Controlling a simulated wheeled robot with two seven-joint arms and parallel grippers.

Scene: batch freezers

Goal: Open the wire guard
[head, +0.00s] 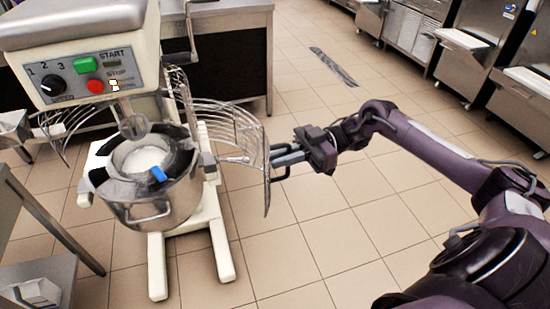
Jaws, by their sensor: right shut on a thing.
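The wire guard (228,112) is a curved cage of thin metal wires on the mixer. Its larger visible part stands out to the right of the bowl, with a flat end edge hanging down near my right gripper. Another wire part shows at the left of the mixer (122,20). My right gripper (276,161) reaches in from the right and is shut on the guard's right end edge. The exact contact is small and hard to make out. The metal bowl (150,217) below holds something white. My left gripper is not in view.
A control panel with a green START button (85,64) and a red STOP button (95,87) faces me. Mixer legs (222,250) extend forward on the floor. A steel table (35,215) stands at left. Tiled floor between the mixer and the right-hand machines is mostly clear.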

